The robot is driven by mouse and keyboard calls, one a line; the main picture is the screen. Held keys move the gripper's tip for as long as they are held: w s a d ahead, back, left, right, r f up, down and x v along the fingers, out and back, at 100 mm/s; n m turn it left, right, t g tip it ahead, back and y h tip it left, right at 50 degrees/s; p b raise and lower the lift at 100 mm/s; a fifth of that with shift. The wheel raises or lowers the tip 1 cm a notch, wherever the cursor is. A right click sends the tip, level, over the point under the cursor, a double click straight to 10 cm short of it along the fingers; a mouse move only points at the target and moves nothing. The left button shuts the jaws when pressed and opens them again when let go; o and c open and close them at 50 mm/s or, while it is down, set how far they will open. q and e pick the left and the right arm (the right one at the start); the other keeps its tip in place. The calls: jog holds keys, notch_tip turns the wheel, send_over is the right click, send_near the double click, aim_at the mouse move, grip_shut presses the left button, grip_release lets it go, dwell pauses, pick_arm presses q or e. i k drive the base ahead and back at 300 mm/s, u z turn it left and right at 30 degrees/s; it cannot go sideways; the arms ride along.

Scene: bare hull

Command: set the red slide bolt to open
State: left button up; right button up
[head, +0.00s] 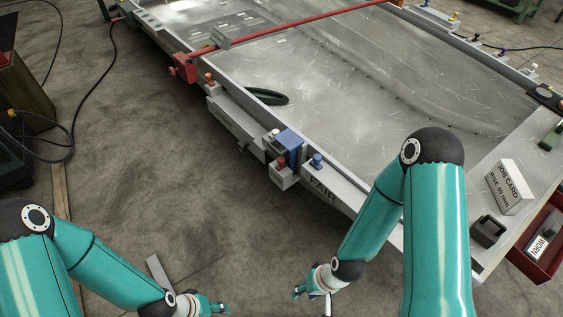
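A small red knob (281,161) stands on a grey block at the near side rail of the metal hull, beside a blue block (290,141). It looks like the red slide bolt, but its setting is too small to tell. My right gripper (309,293) is below and to the right of it in the picture, apart from it, over the floor. My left gripper (215,307) is low in the picture, further from the knob and also apart from it. Nothing is seen in either gripper; their fingers are too small and foreshortened to read.
A blue knob (317,160), a white knob (272,134) and an orange knob (209,79) line the near rail. A red clamp (184,68) carries a long red bar across the hull. A job card (508,185) stands right, near a red bin (540,248). Floor left of the rail is mostly clear.

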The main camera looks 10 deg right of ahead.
aim_at(280, 160)
jog(key=z, duration=0.05)
jog(key=i, duration=0.9)
jog(key=u, duration=0.1)
